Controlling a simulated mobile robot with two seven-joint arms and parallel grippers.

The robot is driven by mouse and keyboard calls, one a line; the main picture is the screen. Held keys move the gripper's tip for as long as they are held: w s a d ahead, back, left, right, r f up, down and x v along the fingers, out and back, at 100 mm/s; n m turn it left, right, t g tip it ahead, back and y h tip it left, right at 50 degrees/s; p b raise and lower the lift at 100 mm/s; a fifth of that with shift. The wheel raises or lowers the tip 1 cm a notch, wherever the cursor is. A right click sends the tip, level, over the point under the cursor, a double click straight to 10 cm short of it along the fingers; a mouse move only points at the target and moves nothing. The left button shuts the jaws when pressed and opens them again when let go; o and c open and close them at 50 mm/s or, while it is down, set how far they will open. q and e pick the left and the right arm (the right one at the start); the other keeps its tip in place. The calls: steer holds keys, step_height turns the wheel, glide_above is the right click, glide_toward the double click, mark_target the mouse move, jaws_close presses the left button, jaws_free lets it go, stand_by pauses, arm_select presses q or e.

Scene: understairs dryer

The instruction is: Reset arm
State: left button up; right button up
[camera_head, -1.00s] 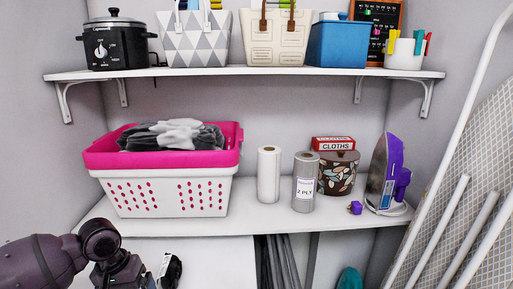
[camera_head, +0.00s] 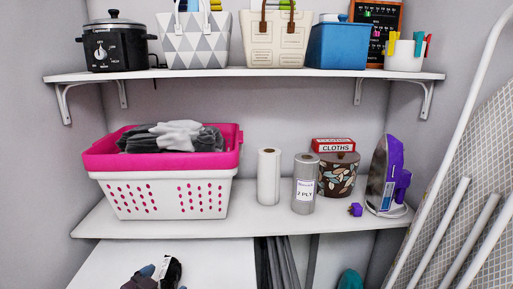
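Neither of my grippers shows clearly in the head view, and no arm link is in sight. At the bottom edge, a small dark item with white marks (camera_head: 172,271) sits over the white surface (camera_head: 110,268) below the lower shelf. Beside it is a blue and brown item (camera_head: 146,274), partly cut off by the frame. I cannot tell what these two items are.
The lower shelf (camera_head: 250,222) holds a pink-rimmed white laundry basket (camera_head: 165,198) with grey cloths, two rolls (camera_head: 268,178), a patterned pot (camera_head: 338,174) and an iron (camera_head: 384,180). An ironing board (camera_head: 470,190) stands at the right. The upper shelf is full.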

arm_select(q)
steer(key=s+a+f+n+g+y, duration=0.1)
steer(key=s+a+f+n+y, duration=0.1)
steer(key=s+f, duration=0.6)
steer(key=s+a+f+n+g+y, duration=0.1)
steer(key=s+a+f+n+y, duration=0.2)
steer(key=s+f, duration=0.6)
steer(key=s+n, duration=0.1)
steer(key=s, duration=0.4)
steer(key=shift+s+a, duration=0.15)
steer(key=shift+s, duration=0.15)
